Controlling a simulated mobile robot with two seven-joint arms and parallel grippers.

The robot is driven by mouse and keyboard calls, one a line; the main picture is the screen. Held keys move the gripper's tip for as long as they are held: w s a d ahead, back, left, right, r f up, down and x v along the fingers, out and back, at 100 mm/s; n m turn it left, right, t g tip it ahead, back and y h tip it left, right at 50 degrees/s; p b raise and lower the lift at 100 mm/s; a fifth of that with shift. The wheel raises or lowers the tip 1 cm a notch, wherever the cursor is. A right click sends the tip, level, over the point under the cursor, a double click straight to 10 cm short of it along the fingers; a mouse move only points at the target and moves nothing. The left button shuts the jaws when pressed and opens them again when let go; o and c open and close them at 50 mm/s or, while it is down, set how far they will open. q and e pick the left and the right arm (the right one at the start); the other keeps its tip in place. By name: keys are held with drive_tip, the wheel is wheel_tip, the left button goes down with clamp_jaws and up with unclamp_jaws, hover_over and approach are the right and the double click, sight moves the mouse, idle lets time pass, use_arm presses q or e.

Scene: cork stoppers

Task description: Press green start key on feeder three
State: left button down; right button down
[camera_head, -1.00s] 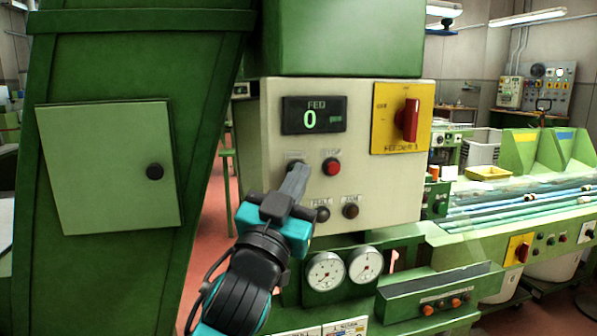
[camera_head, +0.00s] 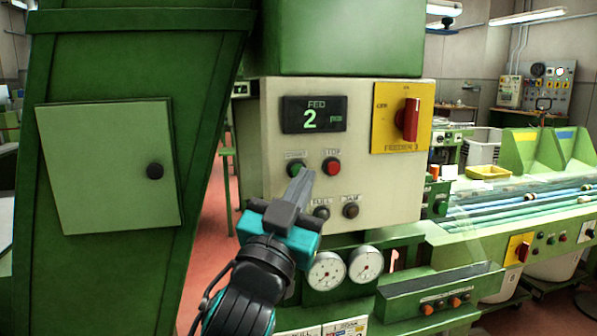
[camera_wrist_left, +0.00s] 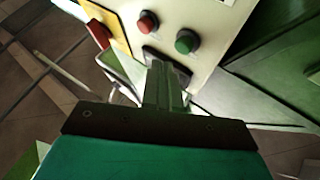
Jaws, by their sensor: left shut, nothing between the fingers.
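The green start key (camera_head: 295,171) is on the cream control panel (camera_head: 270,130), left of the red stop key (camera_head: 332,167). The start key also shows in the left wrist view (camera_wrist_left: 186,41), uncovered. My left gripper (camera_head: 303,177) is shut and empty, its tip just below and right of the start key in the head view. In the wrist view its fingers (camera_wrist_left: 163,85) end below the key, apart from it. The display (camera_head: 314,115) reads 2. The yellow plate (camera_head: 386,140) bears a red switch and a FEEDER label whose number I cannot read surely. My right gripper is out of view.
Two dark lamps or keys, FULL (camera_head: 321,212) and JAM (camera_head: 351,210), sit low on the panel. Two gauges (camera_head: 326,271) are below. A green cabinet (camera_head: 105,165) stands at the left, and a trough of rods (camera_head: 520,205) lies at the right.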

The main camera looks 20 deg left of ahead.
use_arm(q)
drive_tip(key=shift+s+d, duration=0.6)
drive_tip(key=shift+s, duration=0.3)
drive_tip(key=shift+s+d, duration=0.55)
drive_tip(key=shift+s, duration=0.35)
wheel_tip(320, 180, down, 24)
drive_tip(key=r+g+p, duration=0.1)
drive_tip(key=g+p, duration=0.1)
drive_tip(key=g, duration=0.5)
drive_tip(key=s+a+f+g, duration=0.2)
drive_tip(key=s+f, duration=0.5)
drive_tip(key=f, duration=0.4)
drive_tip(key=s+a+f+g, duration=0.2)
drive_tip(key=s+f+g, duration=0.1)
drive_tip(key=s+f, duration=0.4)
wheel_tip(320, 180, down, 4)
drive_tip(key=shift+s+a+r+n+g+p, duration=0.1)
drive_tip(key=shift+s+a+n+g+p, duration=0.05)
drive_tip(key=shift+s+n+g+p, duration=0.2)
